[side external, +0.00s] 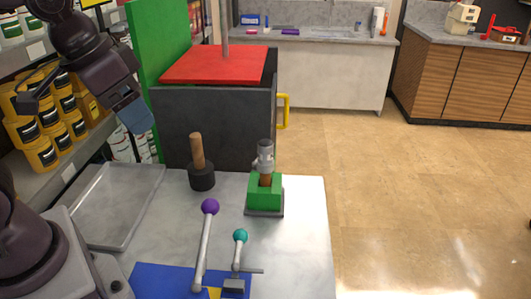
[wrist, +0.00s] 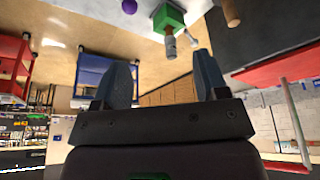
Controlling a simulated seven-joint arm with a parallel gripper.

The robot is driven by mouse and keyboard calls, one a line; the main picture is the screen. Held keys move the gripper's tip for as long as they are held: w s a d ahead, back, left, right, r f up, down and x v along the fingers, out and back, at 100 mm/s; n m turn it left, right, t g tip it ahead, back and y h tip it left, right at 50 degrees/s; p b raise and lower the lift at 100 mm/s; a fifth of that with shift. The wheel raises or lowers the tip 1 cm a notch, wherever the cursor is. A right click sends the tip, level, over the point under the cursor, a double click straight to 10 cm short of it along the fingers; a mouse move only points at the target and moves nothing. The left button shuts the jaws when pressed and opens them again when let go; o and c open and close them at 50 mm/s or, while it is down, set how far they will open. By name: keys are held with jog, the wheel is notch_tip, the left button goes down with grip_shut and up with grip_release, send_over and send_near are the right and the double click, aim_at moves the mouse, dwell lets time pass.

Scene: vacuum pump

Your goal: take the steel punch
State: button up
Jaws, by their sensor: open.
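A grey steel punch (side external: 265,150) stands upright in a green block (side external: 264,190) on the light worktop (side external: 300,230). A brown part shows below its grey top. In the wrist view the punch (wrist: 170,46) and green block (wrist: 168,17) appear upside down near the top, beyond my fingers. My gripper (side external: 135,117) is held high at the upper left, well to the left of the punch and apart from it. In the wrist view my gripper's two blue fingers (wrist: 163,76) are spread with nothing between them.
A mallet (side external: 201,175) with a wooden handle stands left of the green block. A dark box with a red lid (side external: 215,63) is behind. A metal tray (side external: 118,205) lies left. Purple-knobbed (side external: 210,207) and teal-knobbed (side external: 240,236) levers stand in front. The worktop's right side is clear.

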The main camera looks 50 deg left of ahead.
jog(key=w+f+n+g, duration=0.3)
jog(key=w+n, duration=0.1)
jog(key=w, duration=0.8)
jog(key=n+g, duration=0.1)
jog(key=n, duration=0.9)
send_over(265, 142)
jog(key=s, duration=0.1)
notch_tip(265, 142, down, 5)
jog(key=shift+a+f, duration=0.1)
jog(key=shift+a, duration=0.05)
jog(key=f+n, duration=0.1)
jog(key=f, duration=0.2)
jog(key=f+n, duration=0.1)
jog(key=f, duration=0.3)
jog(key=w+f+n, duration=0.1)
jog(key=f+n, duration=0.1)
jog(key=f, duration=0.2)
jog(key=shift+w, duration=0.1)
jog(key=shift+c, duration=0.5)
jog(key=c, duration=1)
